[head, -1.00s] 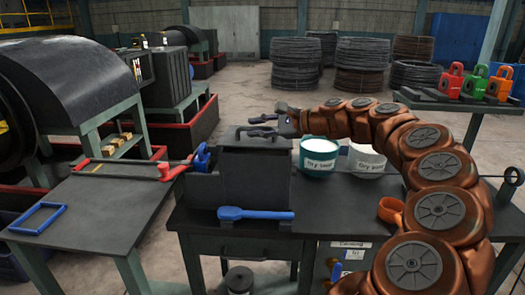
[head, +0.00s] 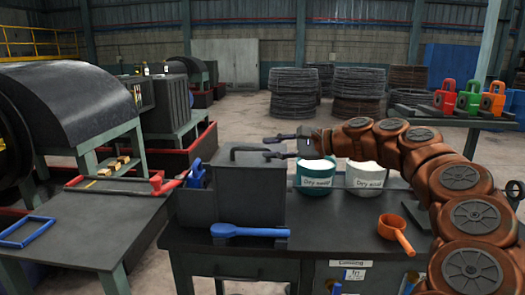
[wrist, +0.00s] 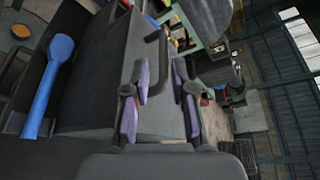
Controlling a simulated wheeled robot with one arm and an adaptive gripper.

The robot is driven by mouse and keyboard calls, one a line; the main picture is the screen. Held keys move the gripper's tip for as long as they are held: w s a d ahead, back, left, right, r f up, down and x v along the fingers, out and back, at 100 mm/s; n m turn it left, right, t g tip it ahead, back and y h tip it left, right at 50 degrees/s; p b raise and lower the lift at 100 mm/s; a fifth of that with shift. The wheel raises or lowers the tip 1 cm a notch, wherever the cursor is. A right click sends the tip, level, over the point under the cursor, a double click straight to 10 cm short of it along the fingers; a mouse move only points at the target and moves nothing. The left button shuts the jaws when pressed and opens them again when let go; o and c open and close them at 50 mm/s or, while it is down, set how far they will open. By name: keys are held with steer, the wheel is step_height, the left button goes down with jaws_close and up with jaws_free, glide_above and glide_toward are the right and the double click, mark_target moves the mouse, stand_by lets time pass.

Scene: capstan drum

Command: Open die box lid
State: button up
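The die box (head: 240,205) is a dark grey box on the near bench. Its lid (head: 222,165) has a dark bar handle (head: 240,150) on top; I see no clear opening under it. My gripper (head: 272,147) comes in from the right at handle height, just right of the handle. In the wrist view my gripper (wrist: 165,95) is open, with purple pads apart. The handle (wrist: 163,55) shows beyond and between the fingertips; I cannot tell whether they touch it. Nothing is held.
A blue scoop (head: 250,231) lies along the box's front. Two labelled tubs, green (head: 317,176) and white (head: 364,176), stand behind right. An orange cup (head: 392,228) is on the bench's right. A red-handled tool (head: 165,185) is left of the box.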

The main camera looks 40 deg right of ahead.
steer(key=shift+w+a+r+n+g, duration=0.1)
steer(key=shift+a+n+g, duration=0.2)
steer(key=shift+a, duration=0.55)
steer(key=shift+w+a+r+n+g, duration=0.1)
steer(key=shift+a+n+g, duration=0.15)
steer(key=shift+a, duration=0.6)
steer(key=shift+a+y, duration=0.2)
steer(key=shift+y, duration=0.1)
steer(key=s+a+f+n+g+p, duration=0.15)
steer(key=a+n+g, duration=0.35)
steer(key=a, duration=1)
steer(key=s+a+f+n+g+h+p, duration=0.1)
steer(key=s+a+f+n+g+p, duration=0.35)
steer(key=s+a, duration=0.5)
steer(key=s+d+f+n+g+h, duration=0.1)
steer(key=s+f+n+g+h, duration=0.1)
steer(key=s+f, duration=0.5)
steer(key=s+d+f+n+g+h+p, duration=0.1)
steer(key=s+f+n+h, duration=0.4)
steer(key=s, duration=0.8)
step_height(320, 180, down, 2)
steer(key=shift+s+f+g, duration=0.15)
steer(key=shift+s+g, duration=0.25)
steer(key=shift+g, duration=0.4)
